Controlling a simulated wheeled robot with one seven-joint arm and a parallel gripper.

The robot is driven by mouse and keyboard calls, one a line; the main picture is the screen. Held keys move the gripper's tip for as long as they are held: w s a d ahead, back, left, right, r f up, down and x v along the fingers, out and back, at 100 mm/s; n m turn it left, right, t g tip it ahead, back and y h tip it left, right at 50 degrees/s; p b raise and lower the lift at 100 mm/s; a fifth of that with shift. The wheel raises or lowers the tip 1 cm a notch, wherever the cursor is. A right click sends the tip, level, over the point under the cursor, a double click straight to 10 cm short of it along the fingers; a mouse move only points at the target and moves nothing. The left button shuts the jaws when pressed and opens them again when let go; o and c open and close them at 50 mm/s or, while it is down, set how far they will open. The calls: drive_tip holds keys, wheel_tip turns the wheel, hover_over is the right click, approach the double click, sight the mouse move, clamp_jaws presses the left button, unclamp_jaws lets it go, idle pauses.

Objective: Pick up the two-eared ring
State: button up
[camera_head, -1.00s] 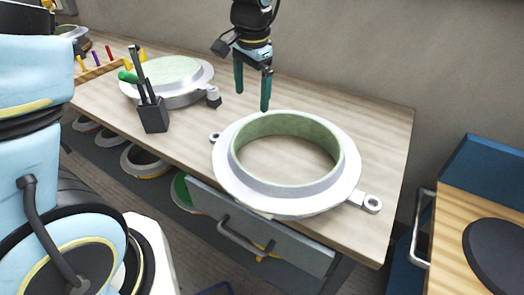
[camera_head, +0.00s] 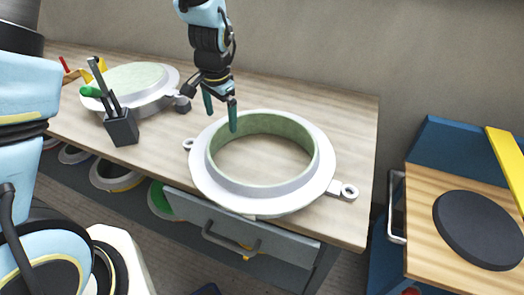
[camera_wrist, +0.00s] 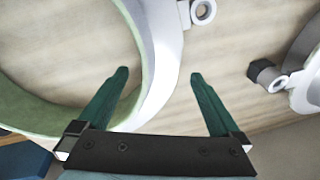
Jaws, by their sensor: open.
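The two-eared ring (camera_head: 313,184) lies flat on the wooden workbench in the head view. It has a wide white flange, a green inner wall and one small eyed ear at each side. My gripper (camera_head: 221,120) is open and empty above the ring's far left rim. In the wrist view the ring (camera_wrist: 165,45) fills the upper left, with one ear near the top centre. My gripper's green fingers (camera_wrist: 158,76) are spread there, the left one overlapping the flange and the right one over bare wood. I cannot tell the exact height above the ring.
A second mould with a green top (camera_head: 135,78) lies at the bench's left. A dark holder with tools (camera_head: 122,128) stands before it. The workbench (camera_head: 350,130) is clear behind and right of the ring. A blue cart with a dark disc (camera_head: 478,230) stands at right.

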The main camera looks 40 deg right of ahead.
drive_tip(key=shift+w+f, duration=0.1)
drive_tip(key=shift+f, duration=0.8)
clamp_jaws()
drive_tip(key=shift+d+r, duration=0.1)
